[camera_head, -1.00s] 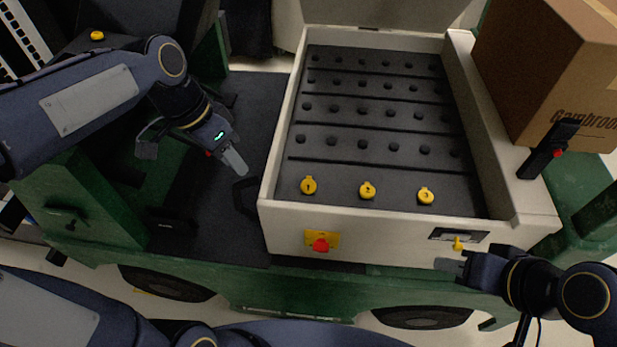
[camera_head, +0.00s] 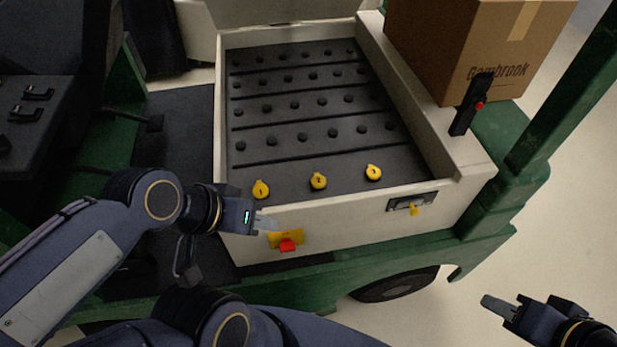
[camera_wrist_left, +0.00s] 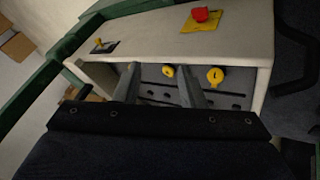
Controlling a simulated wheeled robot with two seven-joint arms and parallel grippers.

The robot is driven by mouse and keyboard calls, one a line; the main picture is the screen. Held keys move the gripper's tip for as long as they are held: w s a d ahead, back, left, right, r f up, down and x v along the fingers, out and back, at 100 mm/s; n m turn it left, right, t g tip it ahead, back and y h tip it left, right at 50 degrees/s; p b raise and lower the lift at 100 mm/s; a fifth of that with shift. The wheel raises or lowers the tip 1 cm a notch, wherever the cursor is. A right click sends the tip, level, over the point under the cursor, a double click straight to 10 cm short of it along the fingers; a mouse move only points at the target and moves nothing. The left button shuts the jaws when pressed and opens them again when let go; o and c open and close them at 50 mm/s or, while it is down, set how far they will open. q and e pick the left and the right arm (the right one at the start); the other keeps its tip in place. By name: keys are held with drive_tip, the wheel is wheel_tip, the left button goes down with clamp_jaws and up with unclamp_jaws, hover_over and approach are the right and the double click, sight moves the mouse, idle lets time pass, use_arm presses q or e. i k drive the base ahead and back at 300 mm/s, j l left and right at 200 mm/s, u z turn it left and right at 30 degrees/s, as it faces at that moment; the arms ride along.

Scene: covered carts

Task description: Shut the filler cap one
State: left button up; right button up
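Three yellow filler caps stand in a row at the front of the dark battery top. Cap one (camera_head: 261,189) is the leftmost, cap two (camera_head: 318,181) is in the middle, and cap three (camera_head: 373,173) is at the right. My left gripper (camera_head: 267,223) is at the front wall, just below cap one in the head view and apart from it. In the left wrist view its fingers (camera_wrist_left: 158,78) are spread and empty; cap one (camera_wrist_left: 215,76) lies right of them, and cap two (camera_wrist_left: 168,71) shows between them. My right gripper (camera_head: 500,306) hangs over the floor, away from the cart; its opening is unclear.
A red knob on a yellow plate (camera_head: 287,242) sits on the front wall near my left gripper. A latch with a yellow key (camera_head: 412,205) is further right. A cardboard box (camera_head: 470,50) and a black handle (camera_head: 468,105) stand on the right side.

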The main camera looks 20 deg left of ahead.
sight(260, 190)
drive_tip(key=k+j+z, duration=0.2)
drive_tip(key=z, duration=0.2)
drive_tip(key=k+j+z, duration=0.2)
drive_tip(key=z, duration=0.2)
drive_tip(key=k+j+z, duration=0.2)
drive_tip(key=z, duration=0.15)
drive_tip(key=k+j+z, duration=0.2)
drive_tip(key=k+j, duration=0.35)
drive_tip(key=j, duration=0.1)
